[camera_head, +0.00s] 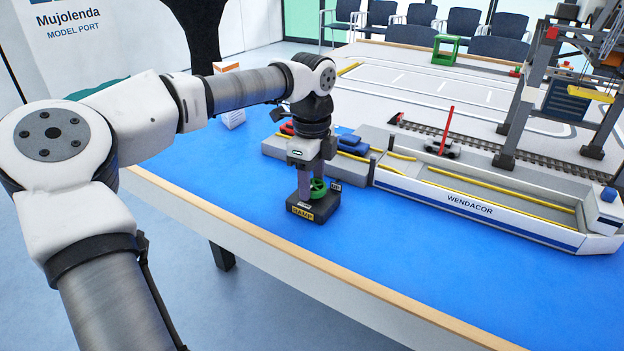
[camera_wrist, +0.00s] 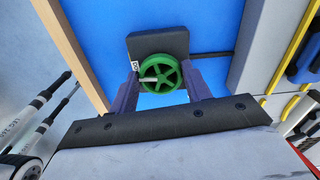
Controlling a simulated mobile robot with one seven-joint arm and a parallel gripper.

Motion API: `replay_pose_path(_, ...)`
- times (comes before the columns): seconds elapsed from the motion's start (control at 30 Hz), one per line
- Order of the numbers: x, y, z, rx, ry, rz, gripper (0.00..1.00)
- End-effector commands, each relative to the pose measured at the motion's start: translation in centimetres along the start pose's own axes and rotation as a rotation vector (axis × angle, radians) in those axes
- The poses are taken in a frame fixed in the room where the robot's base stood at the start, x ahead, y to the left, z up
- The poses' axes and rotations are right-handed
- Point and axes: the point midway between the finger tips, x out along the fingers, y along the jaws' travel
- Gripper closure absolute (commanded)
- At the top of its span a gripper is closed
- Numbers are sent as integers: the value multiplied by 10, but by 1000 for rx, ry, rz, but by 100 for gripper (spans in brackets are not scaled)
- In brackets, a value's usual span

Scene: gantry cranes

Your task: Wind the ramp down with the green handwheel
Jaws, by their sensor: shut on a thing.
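The green handwheel (camera_head: 319,187) sits on a dark box labelled RAMP (camera_head: 318,208) near the front of the blue table. My gripper (camera_head: 312,188) points down over the box with its fingers at the wheel. In the wrist view, the fingers are on the left and right sides of the wheel (camera_wrist: 162,74), and the gripper is shut on it. The ship marked WENDACOR (camera_head: 470,200) lies to the right. I cannot make out the ramp's position clearly; my arm hides part of the area behind the box.
A red upright bar (camera_head: 446,130) rises beside the rail track (camera_head: 470,138). A gantry crane (camera_head: 520,85) stands at right. The blue surface in front of the ship is clear.

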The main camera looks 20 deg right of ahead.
Motion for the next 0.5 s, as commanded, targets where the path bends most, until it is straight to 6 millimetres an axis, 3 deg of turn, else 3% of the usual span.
replay_pose_path(0.5,-1,0,0,-102,-1,-3,75)
